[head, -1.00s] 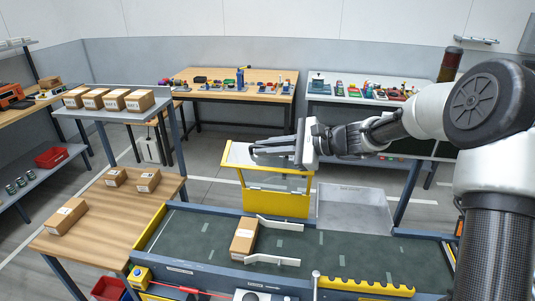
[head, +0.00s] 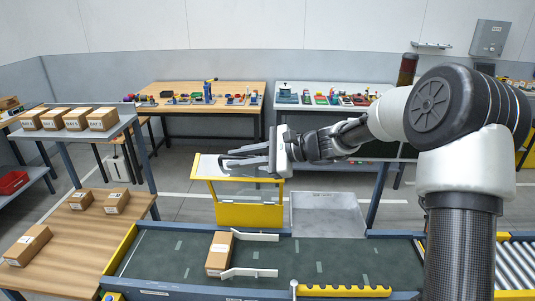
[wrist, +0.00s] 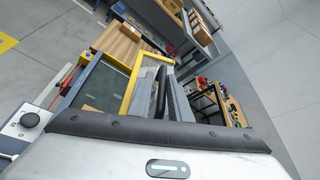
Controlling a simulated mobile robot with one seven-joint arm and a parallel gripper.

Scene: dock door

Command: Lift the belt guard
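The belt guard, which I take to be the yellow-framed panel with a clear window (head: 249,215), stands upright behind the conveyor's far edge in the head view. My gripper (head: 230,157) points left across the guard's upper part in that view. Its two grey fingers look parted with a gap between them. In the wrist view the fingers (wrist: 163,92) also stand apart, with a dark curved strip between them that I cannot identify.
The green conveyor belt (head: 340,258) carries a cardboard box (head: 219,253) between two white rails. A grey tray-like panel (head: 327,215) is right of the guard. A wooden table (head: 80,239) with boxes is at left. Two workbenches stand behind, with clear floor before them.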

